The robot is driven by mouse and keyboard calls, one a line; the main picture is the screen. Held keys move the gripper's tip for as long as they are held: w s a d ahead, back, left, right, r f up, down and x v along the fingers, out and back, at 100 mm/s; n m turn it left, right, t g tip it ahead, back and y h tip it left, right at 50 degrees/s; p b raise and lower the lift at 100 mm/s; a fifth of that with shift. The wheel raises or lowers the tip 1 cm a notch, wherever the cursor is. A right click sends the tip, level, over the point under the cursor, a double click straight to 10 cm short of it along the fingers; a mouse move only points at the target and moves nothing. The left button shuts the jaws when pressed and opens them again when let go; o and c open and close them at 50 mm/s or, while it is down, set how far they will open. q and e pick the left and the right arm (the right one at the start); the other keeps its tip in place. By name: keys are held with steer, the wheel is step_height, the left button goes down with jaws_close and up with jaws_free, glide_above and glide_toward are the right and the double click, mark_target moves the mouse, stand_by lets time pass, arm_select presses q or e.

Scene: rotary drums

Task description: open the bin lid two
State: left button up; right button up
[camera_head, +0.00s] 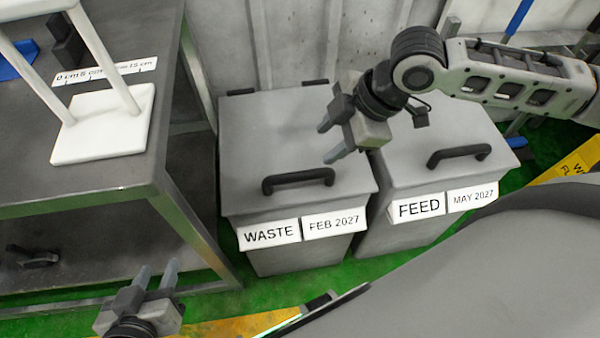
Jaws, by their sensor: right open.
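Two grey bins stand side by side on the floor, both with their lids down. The left bin's lid (255,150) has a black handle (298,179) near its front edge, above labels reading WASTE and FEB 2027. The right bin's lid (436,140) has a black handle (459,155), above labels reading FEED and MAY 2027. My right gripper (328,143) is open and empty, above the WASTE lid and behind its handle, apart from the handle in the picture. My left gripper (158,267) is open and empty at the bottom left, away from both bins.
A grey metal table (95,195) with a lower shelf stands at the left, holding a white stand (105,125) and a ruler strip (105,71). A grey wall is close behind the bins. Green floor shows in front of the bins, with a yellow stripe (235,326).

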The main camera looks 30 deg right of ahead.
steer(key=d, duration=0.1)
steer(key=b, duration=0.3)
glide_toward(298, 175)
steer(key=x, duration=0.8)
steer(key=shift+w+a+f, duration=0.15)
steer(key=shift+a+f, duration=0.1)
steer(key=shift+f, duration=0.2)
arm_select(q)
steer(key=shift+w+f, duration=0.1)
steer(key=shift+f, duration=0.55)
